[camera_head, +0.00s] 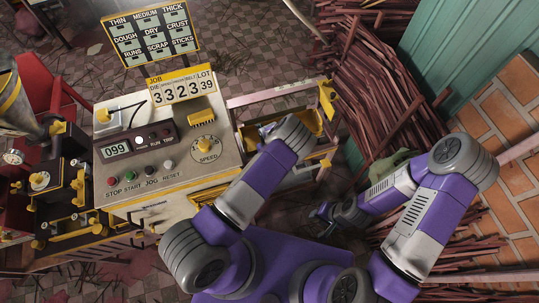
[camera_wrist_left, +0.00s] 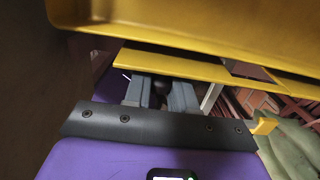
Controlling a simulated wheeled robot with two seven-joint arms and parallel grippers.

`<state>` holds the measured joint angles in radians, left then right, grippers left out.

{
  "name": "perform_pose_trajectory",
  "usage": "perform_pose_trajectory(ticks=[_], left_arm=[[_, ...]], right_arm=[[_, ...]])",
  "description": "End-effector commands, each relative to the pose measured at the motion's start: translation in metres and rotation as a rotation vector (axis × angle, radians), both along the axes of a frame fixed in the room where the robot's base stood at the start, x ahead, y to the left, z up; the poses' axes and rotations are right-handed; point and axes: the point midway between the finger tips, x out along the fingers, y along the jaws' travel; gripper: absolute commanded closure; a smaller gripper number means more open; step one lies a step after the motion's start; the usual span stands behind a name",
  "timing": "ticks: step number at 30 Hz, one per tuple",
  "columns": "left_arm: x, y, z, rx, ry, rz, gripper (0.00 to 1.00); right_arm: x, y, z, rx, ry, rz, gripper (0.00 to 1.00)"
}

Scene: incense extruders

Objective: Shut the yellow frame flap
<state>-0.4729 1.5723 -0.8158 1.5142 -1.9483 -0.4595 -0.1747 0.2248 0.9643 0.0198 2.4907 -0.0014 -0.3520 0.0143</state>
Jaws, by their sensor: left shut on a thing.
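The yellow frame flap (camera_head: 308,122) is beside the control cabinet's right side, partly hidden by my left arm. In the left wrist view a yellow plate (camera_wrist_left: 190,66), which looks like part of the flap, crosses just beyond my left gripper (camera_wrist_left: 160,92). The grey fingers are close together and meet the plate's edge; their tips are hidden behind it. In the head view my left wrist covers this gripper. My right gripper (camera_head: 321,218) is low, right of the cabinet, apart from the flap, with its fingers spread and nothing seen between them.
The control cabinet (camera_head: 153,187) with buttons stands left of my left arm. A pinkish rail frame (camera_head: 270,97) runs behind the flap. Piled reddish sticks (camera_head: 385,95) and a brick wall (camera_head: 510,120) are at right. A broad yellow panel (camera_wrist_left: 220,25) hangs close above my left gripper.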

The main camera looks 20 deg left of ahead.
Motion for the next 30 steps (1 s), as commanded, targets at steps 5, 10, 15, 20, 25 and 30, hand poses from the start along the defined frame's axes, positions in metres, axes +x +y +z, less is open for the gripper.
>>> perform_pose_trajectory(ticks=[5, 10, 15, 20, 25, 30], left_arm=[[0.0028, 0.0018, 0.0014, -0.037, 0.053, 0.001, 1.0], [0.0042, 0.0024, 0.0022, -0.061, 0.089, 0.002, 1.0], [0.0046, 0.0028, 0.0029, -0.075, 0.107, 0.002, 1.0], [0.0046, 0.0029, 0.0031, -0.077, 0.113, 0.002, 1.0], [0.0046, 0.003, 0.0031, -0.077, 0.113, 0.002, 1.0], [0.0045, 0.003, 0.0031, -0.077, 0.112, 0.002, 0.64]], right_arm=[[-0.0001, 0.0, 0.0009, 0.0, 0.0, 0.0, 0.67], [-0.0001, 0.0, 0.0003, 0.0, 0.0, 0.0, 0.67], [-0.0001, 0.0, 0.0, 0.0, 0.0, 0.0, 0.67], [-0.0001, 0.0, 0.0, 0.0, 0.0, 0.0, 0.67], [-0.0001, 0.0, 0.0001, 0.0, 0.0, 0.0, 0.67], [-0.0001, 0.0, 0.0001, 0.0, 0.0, 0.0, 0.67]])
